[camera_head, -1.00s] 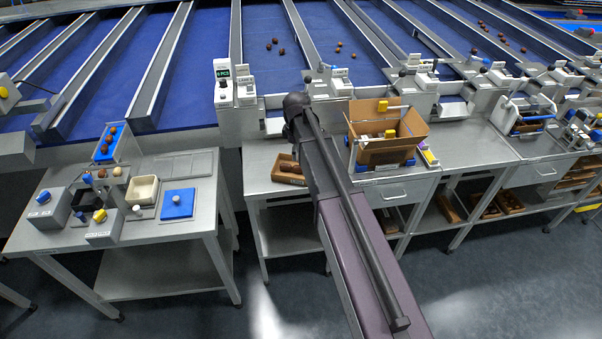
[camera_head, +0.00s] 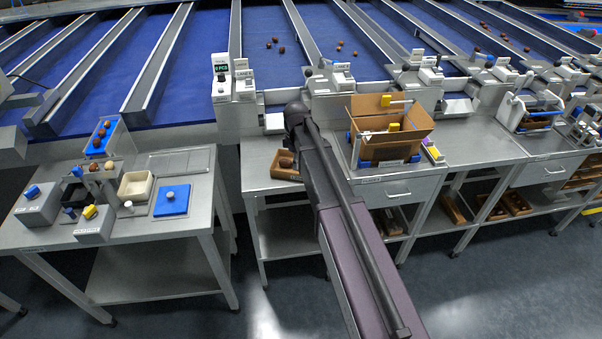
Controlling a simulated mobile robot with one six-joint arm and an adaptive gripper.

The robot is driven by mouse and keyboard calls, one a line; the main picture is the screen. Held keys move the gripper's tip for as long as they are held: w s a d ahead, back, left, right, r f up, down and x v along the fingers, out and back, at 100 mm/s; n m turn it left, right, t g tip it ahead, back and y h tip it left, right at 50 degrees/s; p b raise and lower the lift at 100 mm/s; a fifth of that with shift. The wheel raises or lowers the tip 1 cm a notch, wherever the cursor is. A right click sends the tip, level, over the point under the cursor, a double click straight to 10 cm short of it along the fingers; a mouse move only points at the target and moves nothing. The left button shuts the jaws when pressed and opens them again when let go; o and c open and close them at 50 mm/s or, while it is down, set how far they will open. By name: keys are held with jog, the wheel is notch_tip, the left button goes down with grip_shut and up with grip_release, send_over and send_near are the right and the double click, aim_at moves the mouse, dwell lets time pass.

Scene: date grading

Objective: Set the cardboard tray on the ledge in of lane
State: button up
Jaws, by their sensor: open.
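A small brown cardboard tray (camera_head: 279,174) with dark dates in it stands on the grey bench, just left of my arm. My arm hides its right part. A pale ledge (camera_head: 275,122) juts out at the foot of the lane behind the tray, below the lane labels. Another pale ledge (camera_head: 458,108) shows at a lane foot farther right. My arm runs from the bottom of the view up to a dark joint above the bench. My gripper cannot be made out; the arm hides what lies behind it.
An open cardboard box (camera_head: 422,128) stands on the bench right of my arm, with yellow-ended tools at it. A left table (camera_head: 150,246) carries a cream bin (camera_head: 122,190), a blue lid (camera_head: 172,203) and small boxes. More brown trays (camera_head: 514,203) sit on the lower shelf.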

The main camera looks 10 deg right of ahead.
aim_at(297, 174)
jog(key=shift+f+b, duration=0.45)
jog(key=shift+f, duration=0.3)
jog(key=f+b, duration=0.3)
jog(key=shift+w+d+f, duration=0.1)
jog(key=shift+w+f, duration=0.1)
jog(key=shift+w, duration=0.15)
jog(key=shift+f+b, duration=0.9)
jog(key=shift+b, duration=0.2)
grip_shut()
